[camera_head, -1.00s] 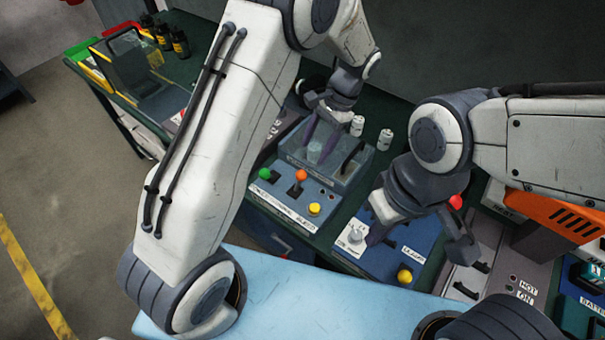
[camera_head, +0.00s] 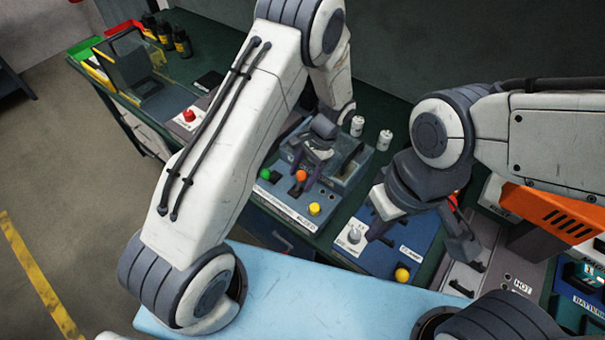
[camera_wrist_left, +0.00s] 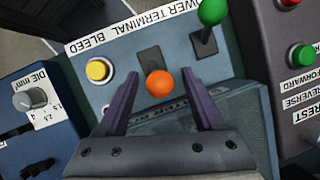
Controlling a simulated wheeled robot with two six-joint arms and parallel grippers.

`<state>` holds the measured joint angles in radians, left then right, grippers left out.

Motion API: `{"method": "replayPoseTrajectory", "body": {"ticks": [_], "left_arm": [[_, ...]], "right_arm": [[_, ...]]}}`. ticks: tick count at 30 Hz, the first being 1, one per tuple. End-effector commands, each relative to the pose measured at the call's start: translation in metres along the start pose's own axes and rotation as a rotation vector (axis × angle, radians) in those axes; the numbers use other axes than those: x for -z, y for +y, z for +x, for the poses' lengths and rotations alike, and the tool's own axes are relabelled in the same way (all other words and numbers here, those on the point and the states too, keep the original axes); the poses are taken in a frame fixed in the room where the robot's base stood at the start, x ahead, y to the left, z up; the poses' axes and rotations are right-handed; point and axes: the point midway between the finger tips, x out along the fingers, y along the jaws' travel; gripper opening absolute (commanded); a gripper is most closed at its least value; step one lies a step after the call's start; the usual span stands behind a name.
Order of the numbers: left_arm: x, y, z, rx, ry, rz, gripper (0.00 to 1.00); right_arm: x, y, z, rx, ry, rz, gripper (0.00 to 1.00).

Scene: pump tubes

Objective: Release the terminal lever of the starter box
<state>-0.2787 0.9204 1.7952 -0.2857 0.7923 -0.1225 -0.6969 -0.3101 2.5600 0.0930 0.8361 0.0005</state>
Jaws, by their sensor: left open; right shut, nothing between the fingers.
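The starter box (camera_head: 258,193) is a blue-grey box labelled POWER, TERMINAL and BLEED. Its terminal lever has an orange knob (camera_head: 301,176), which also shows in the left wrist view (camera_wrist_left: 160,84). My left gripper (camera_head: 309,172) is open and empty. In the left wrist view its fingers (camera_wrist_left: 163,80) stand on either side of the orange knob; contact cannot be told. A green-knobbed power lever (camera_wrist_left: 212,12) and a yellow bleed button (camera_wrist_left: 98,70) flank the terminal lever. My right gripper (camera_head: 378,230) is shut and empty over the neighbouring blue die box (camera_head: 375,257).
A box with a red button (camera_head: 189,116) stands on one side. The die box with its white dial (camera_head: 355,236) stands on the other. Two white cylinders (camera_head: 385,139) stand behind. A light blue surface (camera_head: 300,290) lies in front.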

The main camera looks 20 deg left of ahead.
Motion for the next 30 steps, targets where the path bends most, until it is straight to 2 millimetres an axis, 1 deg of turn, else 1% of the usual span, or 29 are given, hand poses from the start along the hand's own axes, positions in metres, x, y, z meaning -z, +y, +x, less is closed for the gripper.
{"method": "replayPoseTrajectory", "body": {"ticks": [1, 2, 3, 5, 6, 7, 30], "left_arm": [[0.0, 0.0, -0.0001, 0.0, 0.0, 0.0, 0.69], [0.0, 0.0, -0.0001, 0.0, 0.0, 0.0, 0.61], [0.0, 0.0001, -0.0002, 0.0, 0.0, 0.0, 0.46], [0.0, 0.0001, -0.0003, 0.0, 0.0, 0.0, 0.23], [0.0, 0.0001, -0.0003, 0.0, 0.0, 0.0, 0.07], [0.0, 0.0001, -0.0004, 0.0, 0.0, 0.0, 0.0], [0.0002, 0.0002, -0.0011, 0.0, 0.0, 0.001, 0.0]], "right_arm": [[0.0, 0.0, 0.0001, 0.0, 0.0, 0.0, 0.0], [0.0, 0.0, 0.0001, 0.0, 0.0, 0.0, 0.0], [0.0, 0.0, 0.0001, 0.0, 0.0, 0.0, 0.0], [0.0, 0.0, 0.0001, 0.0, 0.0, 0.0, 0.0], [0.0, 0.0, 0.0001, 0.0, 0.0, 0.0, 0.0], [0.0, 0.0, 0.0001, 0.0, 0.0, 0.0, 0.0], [0.0, 0.0, 0.0, 0.0, 0.0, 0.0, 0.0]]}}
